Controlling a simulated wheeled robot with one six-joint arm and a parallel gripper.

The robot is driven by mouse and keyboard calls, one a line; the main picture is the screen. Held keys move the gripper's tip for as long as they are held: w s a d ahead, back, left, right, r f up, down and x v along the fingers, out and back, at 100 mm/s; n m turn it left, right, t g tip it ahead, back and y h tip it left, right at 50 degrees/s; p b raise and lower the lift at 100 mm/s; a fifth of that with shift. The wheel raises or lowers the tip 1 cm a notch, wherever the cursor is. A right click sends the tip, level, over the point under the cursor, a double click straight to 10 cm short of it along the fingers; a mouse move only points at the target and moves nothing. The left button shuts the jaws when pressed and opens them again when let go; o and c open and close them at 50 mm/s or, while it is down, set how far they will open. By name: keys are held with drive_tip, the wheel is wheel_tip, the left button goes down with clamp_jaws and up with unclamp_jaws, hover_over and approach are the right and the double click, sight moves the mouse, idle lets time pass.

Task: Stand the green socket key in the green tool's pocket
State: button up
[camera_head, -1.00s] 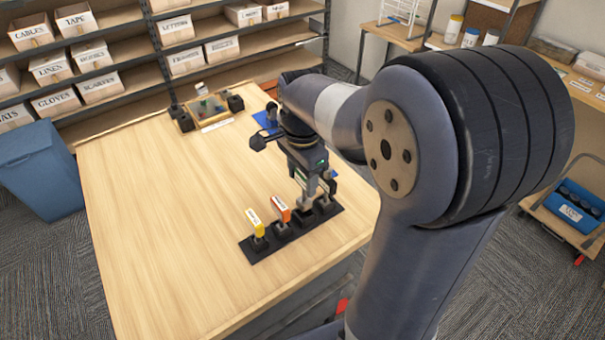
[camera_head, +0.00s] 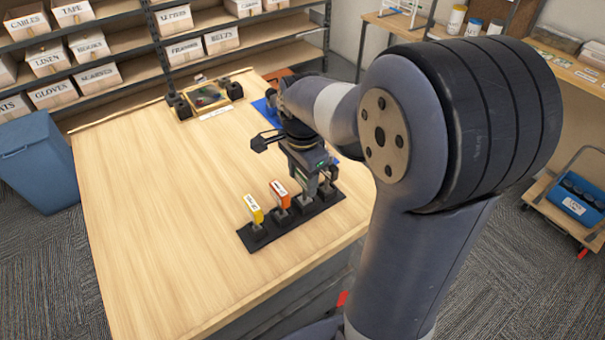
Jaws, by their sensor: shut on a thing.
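My gripper (camera_head: 317,186) is shut, pointing down, low over the right part of a black rack (camera_head: 264,238) on the wooden table. What it holds is almost wholly hidden by the jaws; it is likely the green socket key, but its colour and lower end do not show clearly. A yellow tool (camera_head: 254,209) and an orange tool (camera_head: 280,193) stand upright in the rack's left pockets. The pockets near my gripper are partly hidden. I cannot tell whether the held thing is inside a pocket or just above it.
A wooden tray (camera_head: 208,97) with dark blocks beside it lies at the table's back. A blue item (camera_head: 266,110) lies behind my arm. The table's left side (camera_head: 150,220) is clear. A blue bin (camera_head: 35,165) stands left of the table.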

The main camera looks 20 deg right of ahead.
drive_tip(key=shift+f, duration=0.15)
drive_tip(key=o, duration=1.4)
wheel_tip(320, 180, up, 11)
drive_tip(key=shift+f, duration=0.1)
wheel_tip(320, 180, down, 11)
drive_tip(key=shift+r, duration=0.2)
drive_tip(key=shift+r+p, duration=0.5)
drive_tip(key=shift+r, duration=0.25)
